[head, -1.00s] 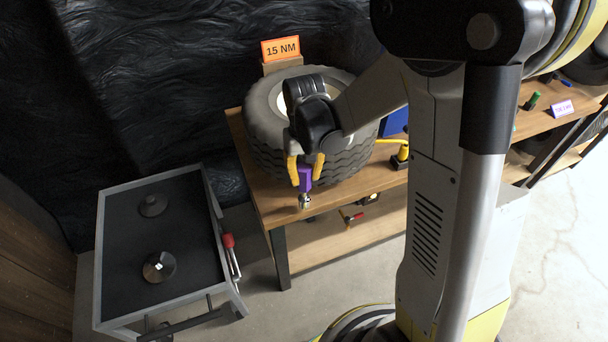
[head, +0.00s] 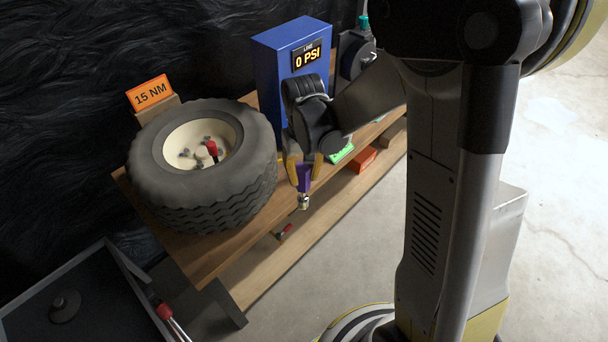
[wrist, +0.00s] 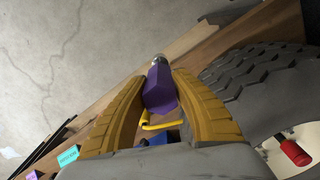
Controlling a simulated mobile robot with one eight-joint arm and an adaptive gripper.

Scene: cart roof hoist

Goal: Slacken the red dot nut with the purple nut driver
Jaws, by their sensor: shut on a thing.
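My gripper (head: 302,172) is shut on the purple nut driver (head: 304,178), whose metal socket end points down. In the wrist view my gripper's yellow fingers (wrist: 163,95) clasp the purple driver (wrist: 159,88), its socket at the far end. It hangs in front of the bench edge, to the right of the tire. The tire (head: 160,205) lies flat on the bench with a cream rim (head: 228,130) facing up. Several grey nuts and one red-topped piece (head: 212,148) show in the rim. I cannot make out a red dot on any nut.
A wooden bench (head: 215,255) carries the tire, a blue box reading 0 PSI (head: 270,70) and an orange 15 NM sign (head: 150,93). A grey cart (head: 90,255) stands at lower left. Open floor lies to the right.

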